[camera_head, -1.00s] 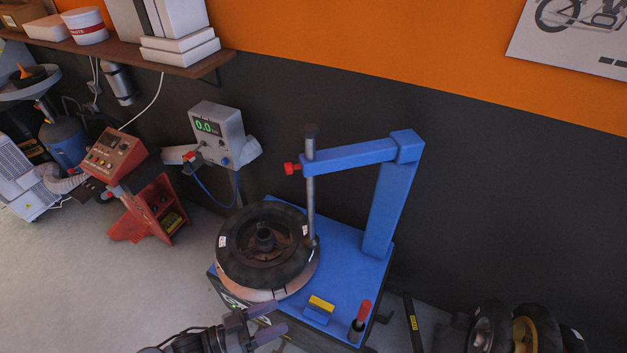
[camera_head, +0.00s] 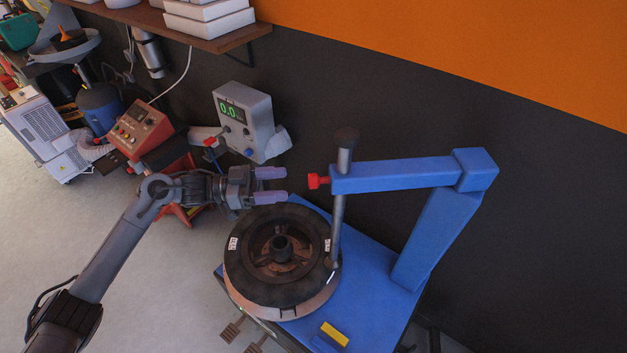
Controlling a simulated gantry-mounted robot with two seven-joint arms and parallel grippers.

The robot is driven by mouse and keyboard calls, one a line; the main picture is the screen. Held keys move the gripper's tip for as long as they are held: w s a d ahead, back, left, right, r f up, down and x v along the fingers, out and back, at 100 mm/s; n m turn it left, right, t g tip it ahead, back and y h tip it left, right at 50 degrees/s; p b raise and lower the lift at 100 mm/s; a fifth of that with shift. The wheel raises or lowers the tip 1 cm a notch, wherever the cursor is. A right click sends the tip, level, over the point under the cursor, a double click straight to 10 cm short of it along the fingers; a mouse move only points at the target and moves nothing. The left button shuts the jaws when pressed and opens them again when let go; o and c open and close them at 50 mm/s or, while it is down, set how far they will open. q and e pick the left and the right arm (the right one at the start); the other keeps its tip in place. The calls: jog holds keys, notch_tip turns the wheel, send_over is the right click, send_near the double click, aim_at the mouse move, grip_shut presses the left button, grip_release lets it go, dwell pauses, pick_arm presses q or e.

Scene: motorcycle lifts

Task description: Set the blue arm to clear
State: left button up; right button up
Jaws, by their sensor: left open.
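The blue arm (camera_head: 395,176) reaches left from the top of a blue post at the right of the tire changer. A grey vertical rod (camera_head: 339,210) passes through its free end, with a red knob (camera_head: 318,181) on the tip. The rod's lower end is at the right rim of the tire (camera_head: 250,262), which lies flat on the machine. My left gripper (camera_head: 271,185) is open and empty, just left of the red knob, with a gap between them. Its fingers point right, toward the knob. My right gripper is not in view.
The blue machine table (camera_head: 378,300) carries a yellow block (camera_head: 334,334). A red machine (camera_head: 140,130) and a shelf (camera_head: 190,35) are at left. Floor is clear at lower left.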

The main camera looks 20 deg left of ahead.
aim_at(313, 182)
pick_arm(q)
jog(key=p+x, duration=0.2)
jog(key=x, duration=0.7)
grip_shut()
